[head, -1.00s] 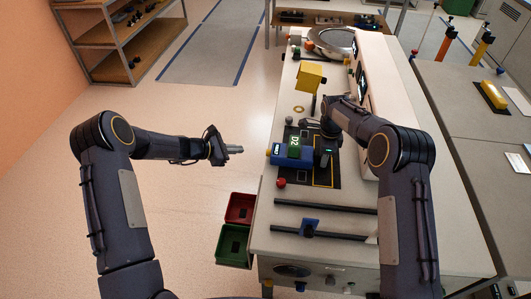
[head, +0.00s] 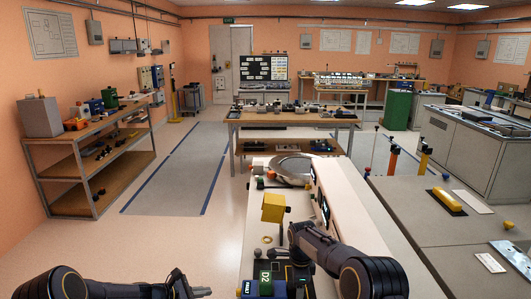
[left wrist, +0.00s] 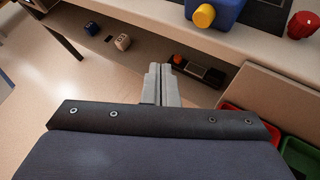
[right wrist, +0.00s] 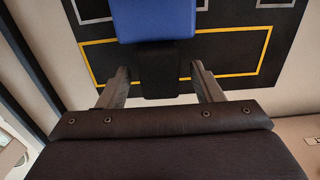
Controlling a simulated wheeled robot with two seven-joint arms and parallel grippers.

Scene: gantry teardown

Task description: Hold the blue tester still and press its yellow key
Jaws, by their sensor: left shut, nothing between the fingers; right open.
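The blue tester (head: 249,289) is at the bottom edge of the head view, with a green block marked D2 (head: 266,284) beside it. In the left wrist view the tester (left wrist: 228,8) is at the top, and its yellow key (left wrist: 204,16) faces outward. My left gripper (head: 207,292) is shut and empty, left of the tester and apart from it; it also shows in the left wrist view (left wrist: 162,84). My right gripper (right wrist: 161,84) is open, its fingers either side of a black part adjoining the blue body (right wrist: 155,20), with gaps visible. The head view cuts off the tester's lower part.
A yellow box (head: 272,208) stands on the bench behind the tester. A red knob (left wrist: 302,24) and red and green bins (left wrist: 300,157) are near the bench front. A long pale housing (head: 350,205) runs along the right. Floor left of the bench is clear.

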